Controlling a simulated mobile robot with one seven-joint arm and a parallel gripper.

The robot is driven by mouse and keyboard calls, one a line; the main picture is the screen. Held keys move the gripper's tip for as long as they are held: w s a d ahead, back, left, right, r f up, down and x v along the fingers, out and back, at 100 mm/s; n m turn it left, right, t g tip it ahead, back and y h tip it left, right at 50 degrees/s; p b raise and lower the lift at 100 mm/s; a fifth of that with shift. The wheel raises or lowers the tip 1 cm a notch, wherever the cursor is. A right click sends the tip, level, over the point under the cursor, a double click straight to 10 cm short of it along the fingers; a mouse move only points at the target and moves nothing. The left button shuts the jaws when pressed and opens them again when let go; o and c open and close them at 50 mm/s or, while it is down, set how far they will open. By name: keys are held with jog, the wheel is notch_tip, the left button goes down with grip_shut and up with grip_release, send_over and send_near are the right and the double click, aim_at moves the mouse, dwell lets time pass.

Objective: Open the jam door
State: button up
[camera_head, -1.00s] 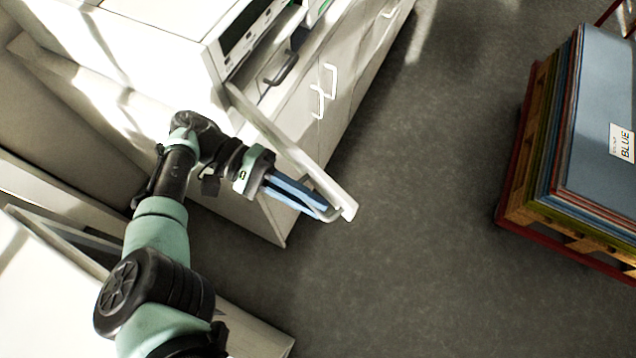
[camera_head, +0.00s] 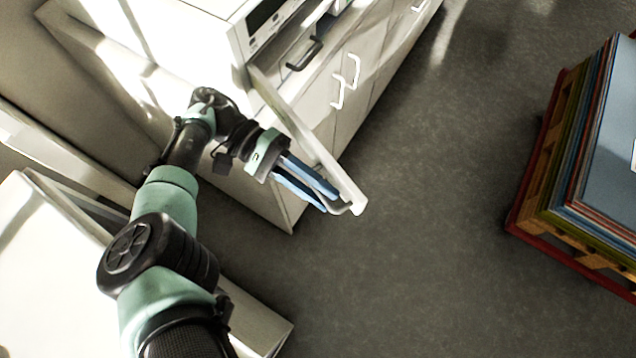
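The jam door (camera_head: 300,130) is a pale, narrow panel seen nearly edge-on. It stands swung out from the side of the white printer-like machine (camera_head: 215,28). A grey loop handle (camera_head: 341,208) shows near the door's outer end, on the side facing my arm. My gripper (camera_head: 328,201) has two blue fingers with a visible gap between them. Its fingertips are at the handle, beside the door's outer end. The fingers look parted; whether they touch the handle is hard to tell.
White cabinets with white handles (camera_head: 347,82) and a dark drawer handle (camera_head: 304,54) run behind the door. A pallet of stacked coloured sheets (camera_head: 610,130) stands at right. Grey floor (camera_head: 440,220) between is clear. A white unit (camera_head: 50,270) is at lower left.

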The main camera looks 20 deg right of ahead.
notch_tip(320, 180, up, 10)
dwell(0.6)
dwell(0.4)
